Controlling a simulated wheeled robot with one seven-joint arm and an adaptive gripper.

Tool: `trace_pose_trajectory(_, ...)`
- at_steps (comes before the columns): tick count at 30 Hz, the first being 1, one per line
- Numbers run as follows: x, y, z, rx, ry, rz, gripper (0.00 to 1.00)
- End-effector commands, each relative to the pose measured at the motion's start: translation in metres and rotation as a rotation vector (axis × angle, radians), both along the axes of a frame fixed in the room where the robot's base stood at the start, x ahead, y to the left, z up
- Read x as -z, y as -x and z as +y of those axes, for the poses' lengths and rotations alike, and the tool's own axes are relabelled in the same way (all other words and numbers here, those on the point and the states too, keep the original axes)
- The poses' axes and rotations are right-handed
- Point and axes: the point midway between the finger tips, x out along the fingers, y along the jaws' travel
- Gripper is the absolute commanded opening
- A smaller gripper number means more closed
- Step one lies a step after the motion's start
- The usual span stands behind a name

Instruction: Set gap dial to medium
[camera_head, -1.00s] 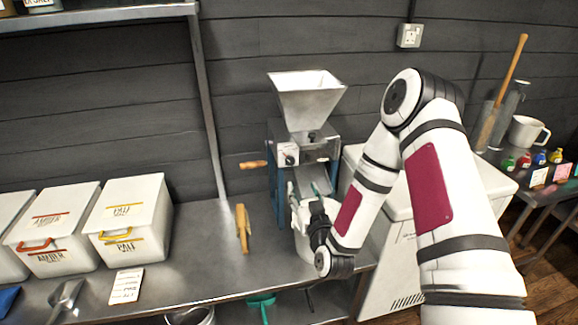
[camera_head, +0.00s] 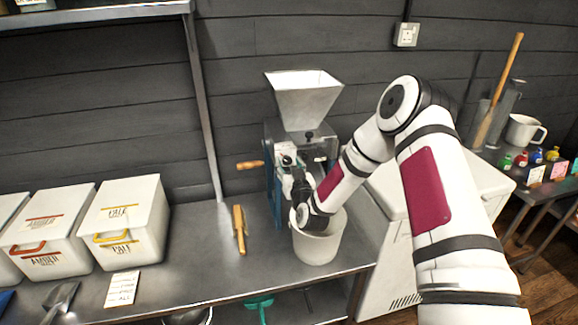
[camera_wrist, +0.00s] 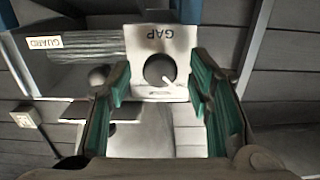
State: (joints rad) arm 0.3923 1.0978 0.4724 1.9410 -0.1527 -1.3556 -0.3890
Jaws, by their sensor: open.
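The gap dial (camera_wrist: 159,69) is a dark round knob on a pale plate marked GAP (camera_wrist: 161,38), which appears upside down in the wrist view. A white pointer line on the knob points to the lower right there; the scale marks are too small to read. The dial is on the front of the grain mill (camera_head: 305,105), where my gripper partly hides it in the head view. My gripper (camera_wrist: 161,98) is open, with its two green-padded fingers on either side of the dial in the wrist view. I cannot tell whether they touch it.
A white bucket (camera_head: 320,246) stands below my gripper. A wooden-handled brush (camera_head: 240,228) lies on the metal bench (camera_head: 205,275) to its left. White malt bins (camera_head: 140,225) stand further left. A GUARD label (camera_wrist: 44,42) and a second dark knob (camera_wrist: 98,75) are near the dial.

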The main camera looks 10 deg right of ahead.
Motion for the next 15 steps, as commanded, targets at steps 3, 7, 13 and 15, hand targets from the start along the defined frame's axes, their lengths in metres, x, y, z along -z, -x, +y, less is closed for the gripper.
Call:
trace_pose_trajectory(3, 0.0000, -0.0004, 0.0000, 0.000, 0.000, 0.000, 0.47)
trace_pose_trajectory(7, 0.0000, -0.0002, 0.0000, 0.000, 0.000, 0.000, 0.43)
trace_pose_trajectory(13, -0.0002, -0.0002, 0.0000, 0.000, 0.000, 0.000, 0.00)
trace_pose_trajectory(15, -0.0002, -0.0002, 0.0000, 0.000, 0.000, 0.000, 0.00)
